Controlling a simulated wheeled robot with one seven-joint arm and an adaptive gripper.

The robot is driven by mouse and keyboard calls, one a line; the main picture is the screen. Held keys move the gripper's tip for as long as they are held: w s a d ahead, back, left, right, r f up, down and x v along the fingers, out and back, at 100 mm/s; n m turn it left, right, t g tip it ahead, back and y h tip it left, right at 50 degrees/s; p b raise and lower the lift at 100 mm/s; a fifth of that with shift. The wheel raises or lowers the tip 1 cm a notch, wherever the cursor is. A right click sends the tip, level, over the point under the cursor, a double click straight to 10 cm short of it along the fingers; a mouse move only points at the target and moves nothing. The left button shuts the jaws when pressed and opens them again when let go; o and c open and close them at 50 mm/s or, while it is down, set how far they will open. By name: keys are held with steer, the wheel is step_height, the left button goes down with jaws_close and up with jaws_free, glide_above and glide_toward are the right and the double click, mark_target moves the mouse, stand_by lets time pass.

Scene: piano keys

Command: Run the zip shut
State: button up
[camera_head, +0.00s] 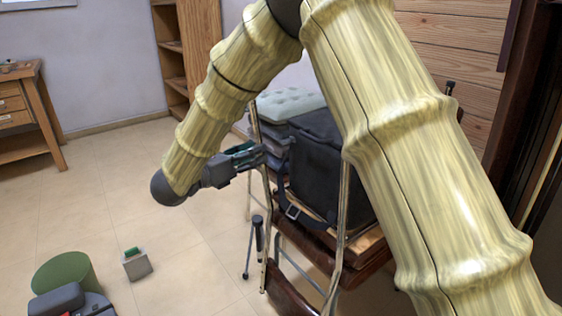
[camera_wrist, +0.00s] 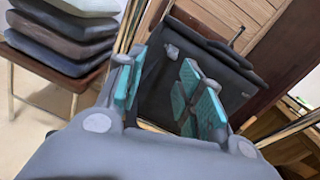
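A black bag (camera_head: 318,165) with a hanging strap and buckle (camera_head: 293,211) rests on a wooden chair. It also shows in the wrist view (camera_wrist: 225,75), behind and between my fingers. My gripper (camera_head: 250,156) is at the left side of the bag, near the chair's upright metal post. In the wrist view my gripper (camera_wrist: 165,90) has its teal-padded fingers apart, with nothing visible held between them. A small grey piece (camera_wrist: 172,51) shows on the bag's dark face; I cannot tell whether it is the zip pull. The zip line is not clear in either view.
Stacked cushions (camera_head: 287,103) sit behind the bag; they also show at the wrist view's left (camera_wrist: 65,40). The chair's metal posts (camera_head: 343,205) stand close to the bag. A green cylinder (camera_head: 64,271) and a small grey box (camera_head: 136,264) are on the floor. Open floor lies left.

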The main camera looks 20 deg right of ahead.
mark_target(281, 142)
steer(key=d+m+b, duration=0.1)
steer(key=d, duration=0.2)
steer(key=w+d+m+g+b, duration=0.1)
steer(key=d+b, duration=0.1)
steer(key=d, duration=0.1)
steer(key=w+d+r+m+b, duration=0.1)
steer(key=d, duration=0.1)
steer(key=shift+w+d+r+m+g+h+b, duration=0.1)
steer(key=shift+w+d+m+g+h+b, duration=0.05)
steer(key=shift+d+m+g+h+b, duration=0.2)
stand_by(0.4)
jaws_close()
